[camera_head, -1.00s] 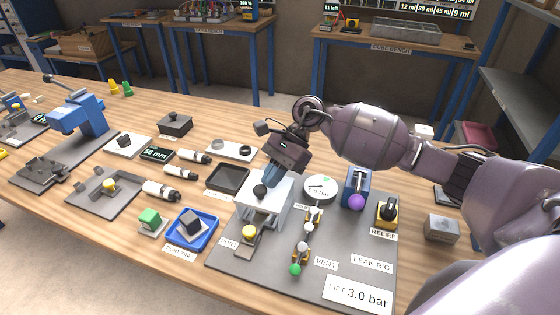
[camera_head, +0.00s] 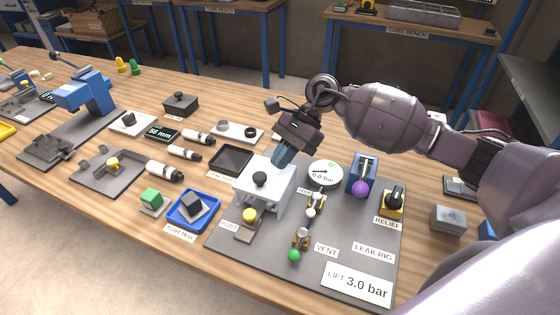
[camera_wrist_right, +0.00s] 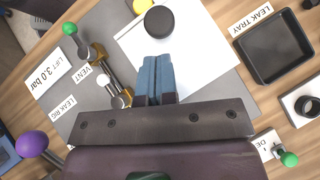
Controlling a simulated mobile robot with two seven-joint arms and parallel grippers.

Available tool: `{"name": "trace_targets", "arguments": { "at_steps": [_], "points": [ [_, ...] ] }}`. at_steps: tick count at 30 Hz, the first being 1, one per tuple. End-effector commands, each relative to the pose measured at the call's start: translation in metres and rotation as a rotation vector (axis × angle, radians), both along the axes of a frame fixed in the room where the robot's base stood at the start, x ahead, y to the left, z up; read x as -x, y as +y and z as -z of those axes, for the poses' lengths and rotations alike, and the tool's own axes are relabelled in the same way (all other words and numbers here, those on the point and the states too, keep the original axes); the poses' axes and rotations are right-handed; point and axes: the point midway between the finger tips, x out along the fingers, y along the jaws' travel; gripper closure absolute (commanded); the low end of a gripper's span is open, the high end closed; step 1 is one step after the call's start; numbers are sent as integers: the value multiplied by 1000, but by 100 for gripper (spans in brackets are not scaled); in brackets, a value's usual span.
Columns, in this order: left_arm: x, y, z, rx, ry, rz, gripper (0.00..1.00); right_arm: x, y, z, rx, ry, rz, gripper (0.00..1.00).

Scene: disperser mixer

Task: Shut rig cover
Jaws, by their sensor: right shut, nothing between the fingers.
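The rig cover is a white box-like cover (camera_head: 270,178) with a black round knob (camera_head: 260,179) on top, on the grey leak rig board (camera_head: 310,262). My right gripper (camera_head: 284,157) is just behind and above the cover, its blue fingers together and empty. In the right wrist view the shut fingers (camera_wrist_right: 156,78) point at the black knob (camera_wrist_right: 159,21), with a small gap in the picture. Part of the cover's far side is hidden by the gripper. A yellow-topped part (camera_head: 249,215) sits at the cover's front. My left gripper is not in view.
Right of the cover stand a gauge (camera_head: 325,173), valves with a green knob (camera_head: 294,255), a purple-knobbed lever (camera_head: 360,189) and the relief knob (camera_head: 394,201). A black leak tray (camera_head: 231,159) lies left of it. A blue tray (camera_head: 193,209) holds a dark block.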

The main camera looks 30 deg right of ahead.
Motion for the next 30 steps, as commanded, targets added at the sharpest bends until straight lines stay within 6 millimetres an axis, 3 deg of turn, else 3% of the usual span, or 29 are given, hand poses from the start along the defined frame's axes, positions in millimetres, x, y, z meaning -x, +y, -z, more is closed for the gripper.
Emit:
{"name": "trace_targets", "arguments": {
  "at_steps": [4,18,30],
  "points": [
    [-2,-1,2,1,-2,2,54,-4,-3,-2,2,-1,2,100],
    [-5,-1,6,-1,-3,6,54,-19,-63,-62,3,-2,3,100],
    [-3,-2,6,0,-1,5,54,-22,-73,-73,1,-2,1,100]
  ]
}}
